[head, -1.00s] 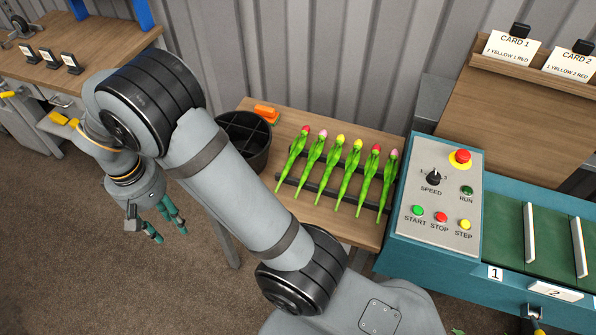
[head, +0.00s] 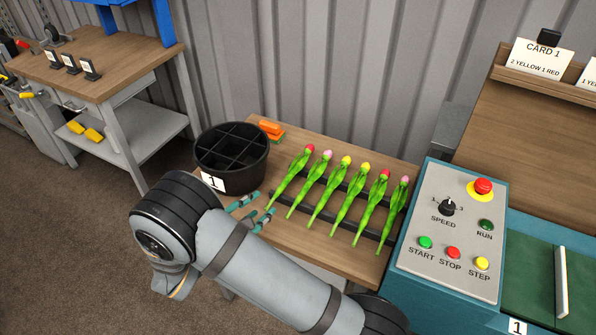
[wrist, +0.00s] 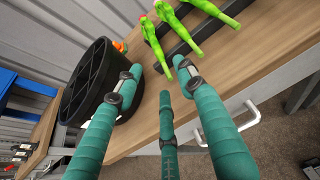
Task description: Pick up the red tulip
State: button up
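Several tulips lie side by side across dark rails on a wooden table, green stems toward the front. One red tulip (head: 309,150) is at the left end of the row; another red tulip (head: 384,175) is second from the right. Pink and yellow tulips (head: 346,161) lie between and beside them. My gripper (head: 262,210) is at the table's left side, near the stem end of the leftmost tulip. In the wrist view my gripper (wrist: 160,74) has its teal fingers spread, with nothing between them. Green stems (wrist: 155,42) lie just beyond the fingertips; their flower heads are mostly out of that view.
A black divided bucket (head: 232,158) labelled 1 stands left of the tulips, close to my gripper; it also shows in the wrist view (wrist: 88,75). An orange-and-green item (head: 271,130) lies behind. A teal control panel (head: 450,235) borders the table on the right.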

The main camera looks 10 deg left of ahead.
aim_at(274, 196)
jog(key=p+x, duration=0.1)
jog(key=x, duration=0.7)
jog(key=shift+f, duration=0.2)
jog(key=c, duration=0.7)
jog(key=shift+c, duration=0.9)
